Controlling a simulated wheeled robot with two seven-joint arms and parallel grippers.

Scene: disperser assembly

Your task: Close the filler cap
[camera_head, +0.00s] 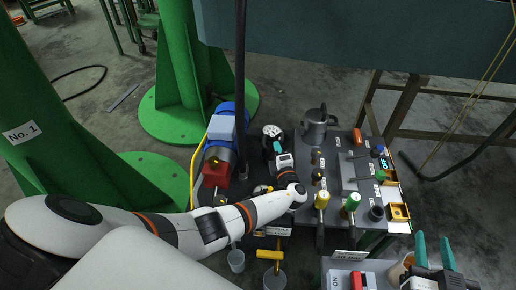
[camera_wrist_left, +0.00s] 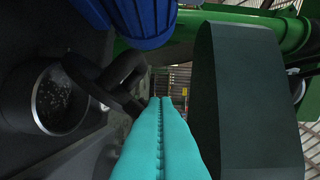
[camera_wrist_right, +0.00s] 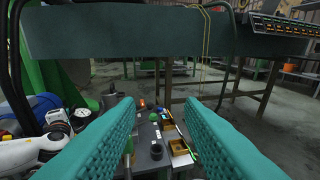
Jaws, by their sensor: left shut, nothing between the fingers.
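In the left wrist view, a round filler opening (camera_wrist_left: 62,98) with a bright metal rim and a grainy dark inside is uncovered. A dark looped part beside its rim (camera_wrist_left: 118,78) looks like the filler cap, standing open. My left gripper (camera_wrist_left: 161,102) is shut and empty, its teal tips just right of that part; I cannot tell whether they touch. In the head view the left gripper (camera_head: 278,147) is over the machine, and the arm and hand hide much of the filler. My right gripper (camera_head: 433,240) is open and empty at the lower right; its fingers also show in the right wrist view (camera_wrist_right: 160,106).
A blue motor (camera_head: 223,130) stands left of the left gripper, with a white-faced gauge (camera_head: 272,131) close by. A metal jug (camera_head: 316,124) and a bench top with tools (camera_head: 345,175) lie to the right. A dark vertical pole (camera_head: 240,70) rises behind the arm.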

